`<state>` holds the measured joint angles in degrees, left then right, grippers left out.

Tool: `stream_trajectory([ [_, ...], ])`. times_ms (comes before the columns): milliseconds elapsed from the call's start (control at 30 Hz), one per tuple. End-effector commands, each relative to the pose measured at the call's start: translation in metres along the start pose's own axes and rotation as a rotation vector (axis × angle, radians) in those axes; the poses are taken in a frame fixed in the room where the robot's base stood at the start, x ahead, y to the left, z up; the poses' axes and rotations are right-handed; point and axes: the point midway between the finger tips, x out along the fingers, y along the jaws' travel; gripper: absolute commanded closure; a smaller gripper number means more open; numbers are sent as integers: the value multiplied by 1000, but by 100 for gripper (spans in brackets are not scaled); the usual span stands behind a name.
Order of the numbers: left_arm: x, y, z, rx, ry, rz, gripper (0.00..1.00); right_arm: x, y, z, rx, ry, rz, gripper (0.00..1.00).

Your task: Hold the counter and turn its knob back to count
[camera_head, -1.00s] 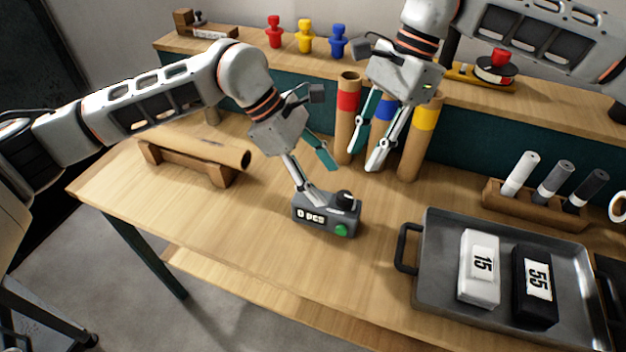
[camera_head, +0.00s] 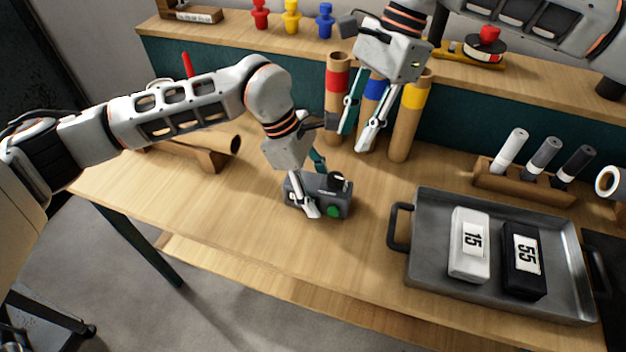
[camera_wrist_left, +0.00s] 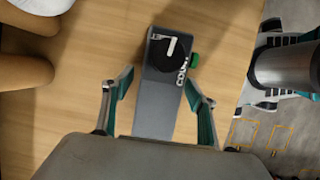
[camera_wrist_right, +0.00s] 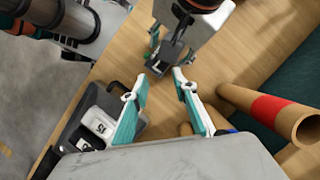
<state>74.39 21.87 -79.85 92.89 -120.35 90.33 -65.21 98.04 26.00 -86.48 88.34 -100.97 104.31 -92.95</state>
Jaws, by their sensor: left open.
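The counter (camera_head: 341,202) is a small grey box on the table, with a black knob (camera_head: 337,179) on top at its right end and a green button (camera_head: 334,211) on its front. My left gripper (camera_head: 312,188) is open, with one finger in front of the counter and the other behind it. In the left wrist view the counter (camera_wrist_left: 158,105) lies between the open fingers (camera_wrist_left: 158,112), with a gap on each side. Its knob (camera_wrist_left: 170,50) bears a white pointer mark. My right gripper (camera_head: 358,138) is open and empty, above and behind the counter. The front display is mostly hidden.
A metal tray (camera_head: 432,270) with a white block (camera_head: 468,262) marked 15 and a black block (camera_head: 522,268) marked 55 lies to the right. Cardboard tubes (camera_head: 402,140) stand behind. A tube on a wooden cradle (camera_head: 207,158) lies left. The table's front is clear.

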Motion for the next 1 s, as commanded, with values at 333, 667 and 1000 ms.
stream_trajectory([
  [333,1,0,0,0,-1,0,61,0,0,0,0,0,0,72],
  [667,1,0,0,0,-1,0,92,-5,3,-1,36,-9,-18,61],
  [1000,1,0,0,0,-1,0,92,-14,11,-2,179,-45,-81,61],
])
